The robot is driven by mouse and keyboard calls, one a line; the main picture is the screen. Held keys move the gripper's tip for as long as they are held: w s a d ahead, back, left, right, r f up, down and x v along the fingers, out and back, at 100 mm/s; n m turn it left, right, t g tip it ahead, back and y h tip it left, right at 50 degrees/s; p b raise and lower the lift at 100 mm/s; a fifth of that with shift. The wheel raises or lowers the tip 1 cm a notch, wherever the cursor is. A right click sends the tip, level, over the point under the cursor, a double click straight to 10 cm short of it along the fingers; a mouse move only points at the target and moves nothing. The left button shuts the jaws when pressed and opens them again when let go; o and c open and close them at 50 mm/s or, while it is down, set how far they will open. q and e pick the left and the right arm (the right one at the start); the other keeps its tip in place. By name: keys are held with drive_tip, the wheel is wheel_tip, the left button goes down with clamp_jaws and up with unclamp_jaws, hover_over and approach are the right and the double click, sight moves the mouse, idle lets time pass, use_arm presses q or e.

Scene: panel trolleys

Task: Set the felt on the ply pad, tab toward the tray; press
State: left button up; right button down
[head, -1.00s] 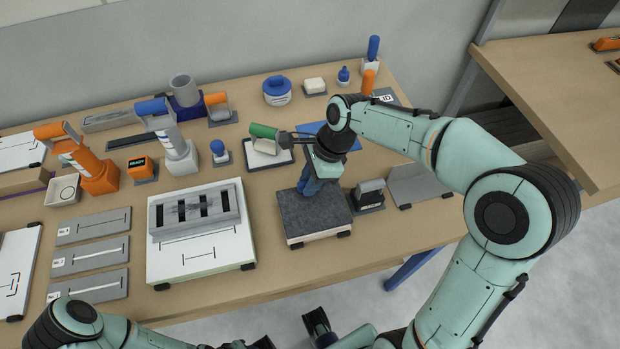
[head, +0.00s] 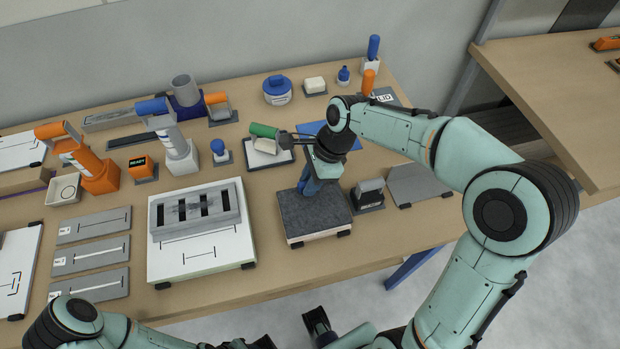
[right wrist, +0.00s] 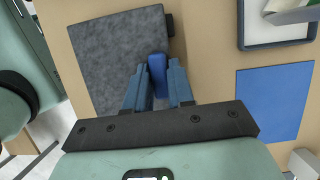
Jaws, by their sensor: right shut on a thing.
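The dark grey felt (head: 314,216) lies flat over the pale-sided ply pad (head: 318,239), right of centre in the head view. The felt (right wrist: 112,58) fills the upper left of the right wrist view. My right gripper (right wrist: 157,88) is shut on a blue piece (right wrist: 157,70), apparently the felt's tab, at one edge of the felt. In the head view my right gripper (head: 309,185) is at the pad's far edge and hides the tab. The tray (head: 268,153), holding a green-handled roller (head: 264,131), lies beyond that edge. My left arm shows at lower left; its gripper is not clearly visible.
A white board (head: 200,255) with a slotted grey plate (head: 195,210) stands left of the pad. A dark stamp-like block (head: 369,194) stands close on its right. A blue mat (head: 330,137) lies behind my right gripper. Bare bench shows before the pad.

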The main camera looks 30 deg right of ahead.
use_arm(q)
drive_tip(key=shift+s+f+b, duration=0.2)
drive_tip(key=shift+f+b, duration=0.25)
drive_tip(key=shift+f, duration=0.1)
use_arm(e)
drive_tip(key=shift+f, duration=1.15)
drive_tip(key=c, duration=0.9)
unclamp_jaws()
use_arm(q)
drive_tip(key=shift+r, duration=0.1)
use_arm(e)
drive_tip(key=shift+r, duration=0.15)
drive_tip(key=p+v, duration=0.3)
drive_tip(key=v, duration=0.1)
drive_tip(key=shift+d+r+p, duration=0.1)
drive_tip(key=shift+r+p, duration=0.15)
drive_tip(key=shift+p, duration=0.15)
drive_tip(key=shift+p+v, duration=1.2)
drive_tip(key=shift+v, duration=0.5)
use_arm(q)
drive_tip(key=w+r, duration=0.3)
drive_tip(key=r, duration=0.3)
drive_tip(key=shift+r, duration=0.3)
use_arm(e)
drive_tip(key=shift+f, duration=0.1)
drive_tip(key=shift+s, duration=0.1)
